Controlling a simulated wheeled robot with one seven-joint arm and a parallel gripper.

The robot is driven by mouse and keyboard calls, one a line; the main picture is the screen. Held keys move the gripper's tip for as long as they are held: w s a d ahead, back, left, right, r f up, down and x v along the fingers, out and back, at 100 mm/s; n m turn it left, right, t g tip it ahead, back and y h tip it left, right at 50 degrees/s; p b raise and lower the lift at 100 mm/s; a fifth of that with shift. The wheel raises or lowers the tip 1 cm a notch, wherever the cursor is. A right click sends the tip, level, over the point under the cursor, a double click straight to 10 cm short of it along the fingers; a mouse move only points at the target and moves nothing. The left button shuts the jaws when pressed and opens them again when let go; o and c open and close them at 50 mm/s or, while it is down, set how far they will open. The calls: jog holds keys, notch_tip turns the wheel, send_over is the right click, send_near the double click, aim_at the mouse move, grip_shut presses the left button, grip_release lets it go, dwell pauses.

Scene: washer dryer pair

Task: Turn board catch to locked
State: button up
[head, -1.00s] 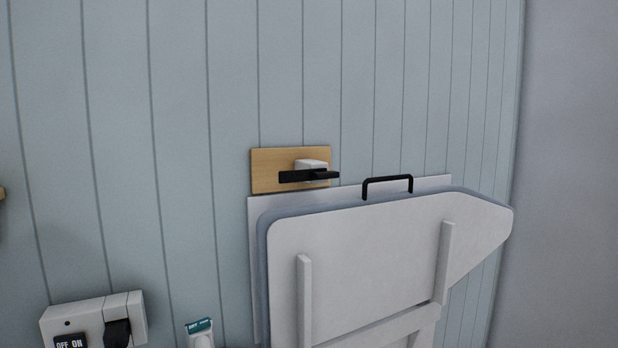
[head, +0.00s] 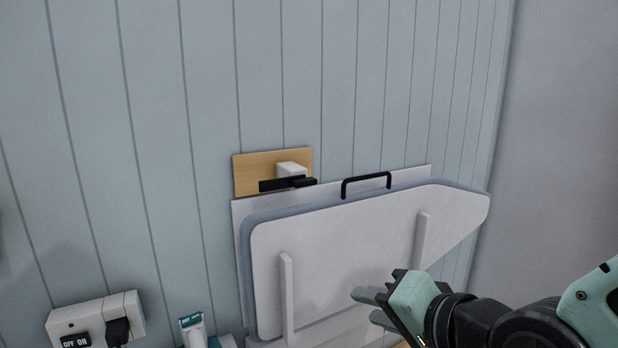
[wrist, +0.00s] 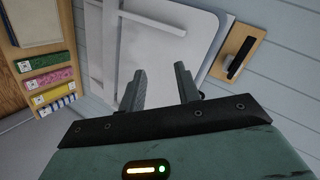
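The board catch (head: 287,184) is a black bar on a white block, fixed to a wooden plate (head: 250,165) on the wall. The bar lies roughly level in the head view. The catch also shows in the wrist view (wrist: 240,58), at the upper right. The white folding board (head: 350,240) hangs upright just below the catch, with a black handle (head: 366,180) on its top edge. My gripper (head: 367,305) is in front of the board's lower part, below and to the right of the catch. In the wrist view its two fingers (wrist: 160,88) stand apart with nothing between them.
A socket with a switch (head: 95,318) is on the wall at lower left, beside a white and teal bottle (head: 193,325). In the wrist view, a wooden shelf with several colourful boxes (wrist: 50,80) stands at the left. The wall above the catch is clear.

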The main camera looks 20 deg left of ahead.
aim_at(307, 184)
jog(key=w+a+r+m+t+y+p, duration=0.1)
jog(key=w+r+m+t+y, duration=0.15)
jog(key=r, duration=0.25)
jog(key=w+a+r+m+t+y+p, duration=0.1)
jog(key=a+r+m+t+p, duration=0.15)
jog(key=r, duration=0.35)
jog(key=shift+m+g, duration=0.4)
jog(key=shift+g, duration=0.1)
jog(key=p+x, duration=0.1)
jog(key=x, duration=0.4)
jog(key=p+x, duration=0.2)
jog(key=x, duration=0.3)
jog(key=p+x, duration=0.2)
jog(key=x, duration=0.3)
jog(key=shift+w+d, duration=0.15)
jog(key=shift+w, duration=0.25)
jog(key=shift+w+a+f+p, duration=0.15)
jog(key=shift+w+a+p, duration=0.2)
jog(key=shift+w+a, duration=0.15)
grip_shut()
